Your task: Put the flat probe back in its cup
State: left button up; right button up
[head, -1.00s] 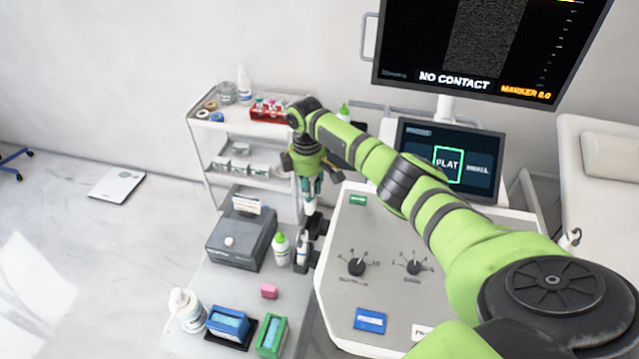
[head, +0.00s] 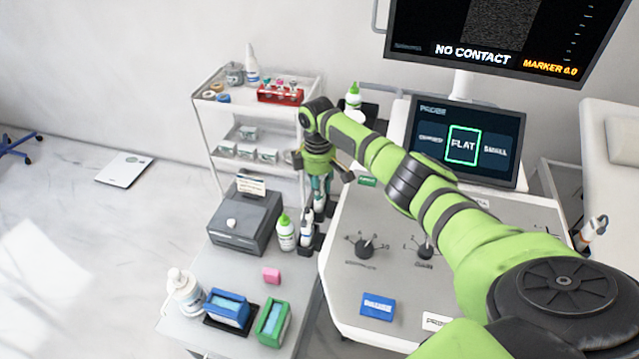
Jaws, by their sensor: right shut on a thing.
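My right gripper (head: 321,178) points down at the side of the console and is shut on the flat probe. The flat probe (head: 319,203) shows as a small pale piece below the fingers, roughly upright. Its lower end is at the dark probe cups (head: 313,243) on the console's left edge. I cannot tell whether its tip is inside a cup. Another white probe (head: 306,228) stands in the holder just in front. My left gripper is not in view.
The console (head: 345,290) with its knobs is right of the cups. A green-capped bottle (head: 286,234) and a grey box (head: 245,222) stand close by on the left. A white trolley (head: 212,110) with a red rack (head: 281,95) is behind.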

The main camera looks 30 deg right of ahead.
jog(key=shift+f, duration=0.55)
jog(key=shift+f, duration=0.3)
dwell(0.5)
jog(key=o, duration=1.1)
